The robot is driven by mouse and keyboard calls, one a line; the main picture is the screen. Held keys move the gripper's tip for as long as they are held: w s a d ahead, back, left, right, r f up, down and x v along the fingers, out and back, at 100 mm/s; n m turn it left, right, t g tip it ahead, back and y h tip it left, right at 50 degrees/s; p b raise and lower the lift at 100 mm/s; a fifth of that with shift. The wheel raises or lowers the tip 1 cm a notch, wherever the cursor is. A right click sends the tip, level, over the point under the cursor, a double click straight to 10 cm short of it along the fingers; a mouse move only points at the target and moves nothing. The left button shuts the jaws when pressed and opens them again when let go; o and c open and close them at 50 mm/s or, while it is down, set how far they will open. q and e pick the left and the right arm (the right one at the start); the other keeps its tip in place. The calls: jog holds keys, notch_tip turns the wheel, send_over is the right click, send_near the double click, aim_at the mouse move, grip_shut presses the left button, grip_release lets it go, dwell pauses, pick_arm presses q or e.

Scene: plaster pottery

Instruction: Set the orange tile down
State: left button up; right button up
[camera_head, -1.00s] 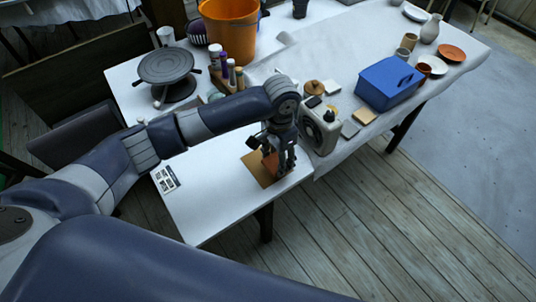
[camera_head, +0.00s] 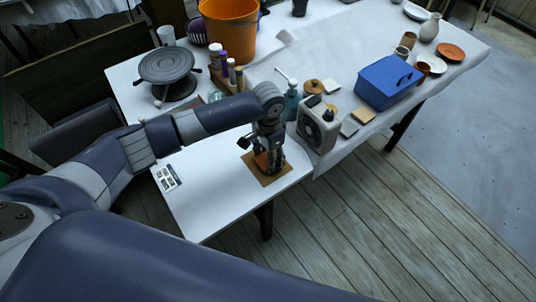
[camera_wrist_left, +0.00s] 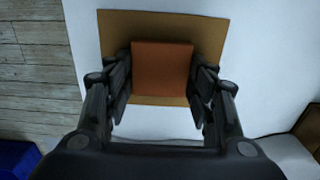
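The orange tile (camera_head: 262,161) is between the fingers of my left gripper (camera_head: 266,166), over a tan square board (camera_head: 268,181) on the white table. In the left wrist view, the tile (camera_wrist_left: 162,68) lies between the two fingers of my left gripper (camera_wrist_left: 161,72), which meet its left and right edges. The tan board (camera_wrist_left: 165,22) shows around the tile on its far side and to both sides. Whether the tile touches the board or is just above it I cannot tell. My right gripper is not in view.
A grey-white boxy device (camera_head: 317,127) and a teal bottle (camera_head: 291,104) stand right of my gripper. A printed card (camera_head: 167,179) lies to the left. A blue box (camera_head: 388,83), an orange bucket (camera_head: 231,30) and a dark turntable (camera_head: 167,67) stand farther back. The table's front-left area is bare.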

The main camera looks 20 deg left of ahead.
pick_arm(q)
jog(key=shift+o, duration=1.3)
jog(key=shift+r, duration=0.1)
notch_tip(320, 180, up, 12)
jog(key=shift+b, duration=0.45)
